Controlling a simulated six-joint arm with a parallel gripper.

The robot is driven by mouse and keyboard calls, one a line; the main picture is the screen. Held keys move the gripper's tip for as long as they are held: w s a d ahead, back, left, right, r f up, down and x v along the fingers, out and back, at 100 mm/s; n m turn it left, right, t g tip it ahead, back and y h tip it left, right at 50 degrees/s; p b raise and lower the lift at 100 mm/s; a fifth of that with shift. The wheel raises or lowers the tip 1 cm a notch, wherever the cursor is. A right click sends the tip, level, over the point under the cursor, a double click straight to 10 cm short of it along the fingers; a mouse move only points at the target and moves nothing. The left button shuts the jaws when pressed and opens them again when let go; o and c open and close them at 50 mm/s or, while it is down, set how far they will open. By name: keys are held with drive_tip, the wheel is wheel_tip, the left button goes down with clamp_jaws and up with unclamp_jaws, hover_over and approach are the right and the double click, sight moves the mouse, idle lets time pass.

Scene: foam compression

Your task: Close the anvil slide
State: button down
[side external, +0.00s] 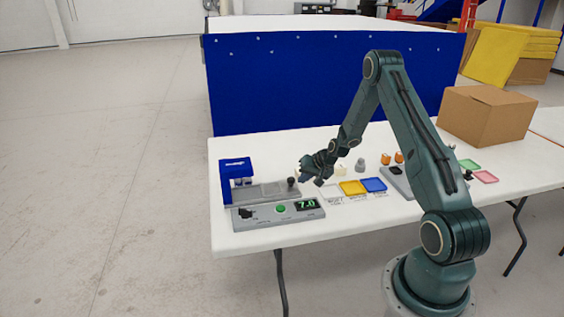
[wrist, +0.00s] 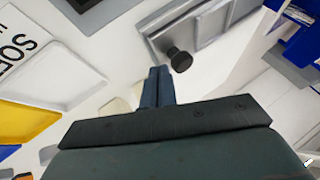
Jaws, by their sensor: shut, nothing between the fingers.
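The anvil slide (side external: 265,192) is a flat grey plate with an upright dark knob (side external: 291,182) at its right end. It lies on the grey base to the right of the blue press frame (side external: 236,166), so the knob end stands away from the press. In the wrist view the slide (wrist: 208,22) and its knob (wrist: 179,59) are at the top centre. My gripper (side external: 307,181) is just right of the knob, above the table. Its fingers (wrist: 158,74) are together and empty, apparently apart from the knob; the exact gap is unclear.
A grey control panel (side external: 260,216) with a green button and a lit display is in front of the slide. White, yellow (side external: 353,187) and blue (side external: 374,184) trays lie to the right. A cardboard box (side external: 487,115) and small orange pieces (side external: 386,159) are farther right.

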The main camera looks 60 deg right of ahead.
drive_tip(key=shift+w+a, duration=0.15)
drive_tip(key=shift+w, duration=0.15)
approach(265, 189)
drive_tip(key=x, duration=0.4)
drive_tip(key=shift+w+f, duration=0.1)
drive_tip(key=shift+w, duration=0.05)
idle(0.4)
